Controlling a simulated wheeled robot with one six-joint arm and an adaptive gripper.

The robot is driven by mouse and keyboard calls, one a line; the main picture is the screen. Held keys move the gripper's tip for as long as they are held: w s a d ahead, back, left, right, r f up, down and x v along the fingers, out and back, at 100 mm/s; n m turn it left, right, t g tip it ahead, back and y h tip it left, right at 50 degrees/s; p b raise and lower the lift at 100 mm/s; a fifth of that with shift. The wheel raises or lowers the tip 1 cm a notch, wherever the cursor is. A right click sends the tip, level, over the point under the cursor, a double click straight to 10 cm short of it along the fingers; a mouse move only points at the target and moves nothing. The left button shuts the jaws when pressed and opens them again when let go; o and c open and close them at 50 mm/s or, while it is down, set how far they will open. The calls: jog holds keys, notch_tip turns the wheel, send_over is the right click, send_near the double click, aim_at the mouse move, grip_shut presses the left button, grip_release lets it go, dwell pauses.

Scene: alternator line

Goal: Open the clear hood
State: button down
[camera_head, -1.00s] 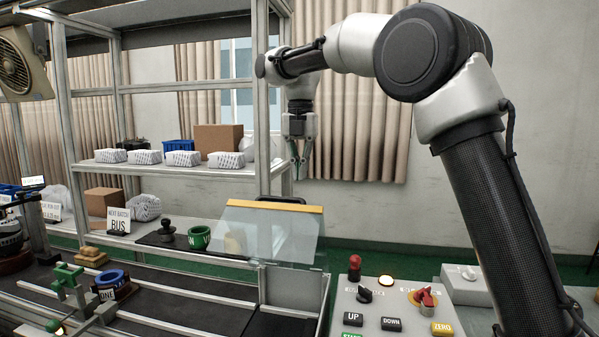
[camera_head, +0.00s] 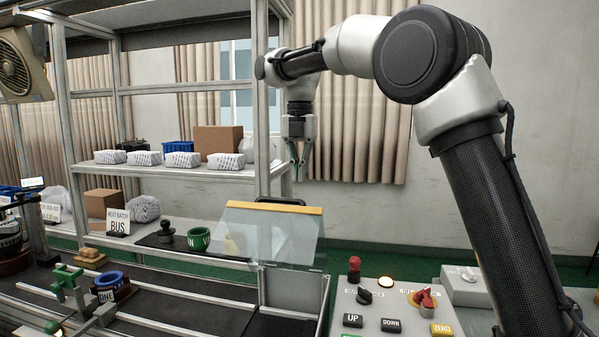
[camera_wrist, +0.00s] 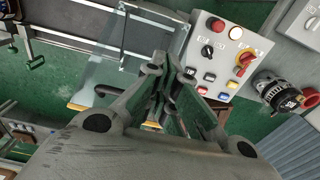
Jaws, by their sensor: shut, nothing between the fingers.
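The clear hood (camera_head: 262,236) is a see-through slanted cover with a yellow strip (camera_head: 275,207) along its top edge. It stands over the near right end of the conveyor line. In the wrist view the hood (camera_wrist: 98,76) is at the upper left of the fingers, with part of its yellow strip (camera_wrist: 76,106) visible. My gripper (camera_head: 299,174) hangs pointing down, above and a little behind the hood's yellow edge, apart from it. In the wrist view my gripper (camera_wrist: 168,68) is shut and empty. The fingers hide part of the strip there.
A control box (camera_head: 385,308) with buttons, knobs and a lit lamp stands right of the hood. A green cup (camera_head: 199,239) stands left of the hood. A motor-like part (camera_wrist: 280,92) lies right in the wrist view.

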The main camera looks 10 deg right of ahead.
notch_tip(320, 180, up, 12)
jog(key=shift+w, duration=0.3)
jog(key=shift+d, duration=0.1)
